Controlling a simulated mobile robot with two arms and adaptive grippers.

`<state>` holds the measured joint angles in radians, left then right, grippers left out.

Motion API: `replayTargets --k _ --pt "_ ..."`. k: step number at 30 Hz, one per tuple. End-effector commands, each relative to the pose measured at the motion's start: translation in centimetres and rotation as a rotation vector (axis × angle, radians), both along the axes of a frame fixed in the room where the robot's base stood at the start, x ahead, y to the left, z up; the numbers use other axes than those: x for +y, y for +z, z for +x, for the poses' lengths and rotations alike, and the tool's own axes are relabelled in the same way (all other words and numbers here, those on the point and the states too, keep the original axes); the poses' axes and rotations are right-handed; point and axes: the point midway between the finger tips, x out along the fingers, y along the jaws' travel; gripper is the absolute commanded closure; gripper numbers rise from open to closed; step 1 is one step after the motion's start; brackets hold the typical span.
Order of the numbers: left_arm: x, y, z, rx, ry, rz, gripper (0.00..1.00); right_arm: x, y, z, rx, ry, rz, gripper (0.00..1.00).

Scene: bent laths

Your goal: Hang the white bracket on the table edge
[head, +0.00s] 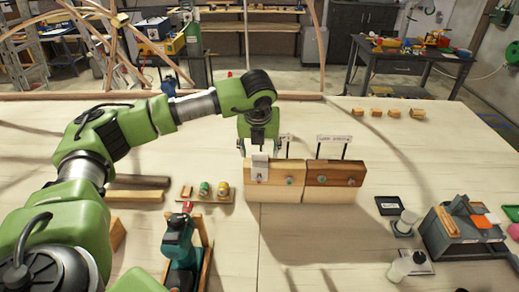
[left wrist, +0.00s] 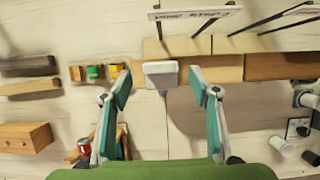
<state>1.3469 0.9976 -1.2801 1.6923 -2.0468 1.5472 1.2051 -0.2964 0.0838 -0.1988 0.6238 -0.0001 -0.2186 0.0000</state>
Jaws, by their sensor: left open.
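The white bracket (head: 260,168) sits at the top front edge of the light wooden block (head: 284,196), near its left end. In the left wrist view the bracket (left wrist: 160,75) lies between my fingertips, with a gap on each side. My left gripper (head: 259,146) is open, pointing down right above the bracket. It also shows open in the left wrist view (left wrist: 158,88). I cannot tell whether the bracket's back is hooked over the block. My right gripper is in neither view.
A darker wooden block (head: 335,185) adjoins on the right, and small signs on posts (head: 334,138) stand behind. Small cans (head: 205,188) on a wooden strip and a green tool (head: 180,245) stand to the left. A grey toolbox (head: 462,232) stands at the right.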

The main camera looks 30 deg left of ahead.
Motion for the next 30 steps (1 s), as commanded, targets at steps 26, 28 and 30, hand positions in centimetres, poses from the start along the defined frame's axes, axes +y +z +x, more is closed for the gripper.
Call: replayTargets --k 26,28,30 --pt "0.5 -2.3 0.9 0.0 0.0 -0.001 0.88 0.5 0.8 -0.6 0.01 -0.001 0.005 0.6" --pt "0.4 -2.3 0.8 0.0 0.0 -0.001 0.88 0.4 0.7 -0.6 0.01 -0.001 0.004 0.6" --pt "0.4 -2.3 0.8 0.0 0.0 -0.001 0.88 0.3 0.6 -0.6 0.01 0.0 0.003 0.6"
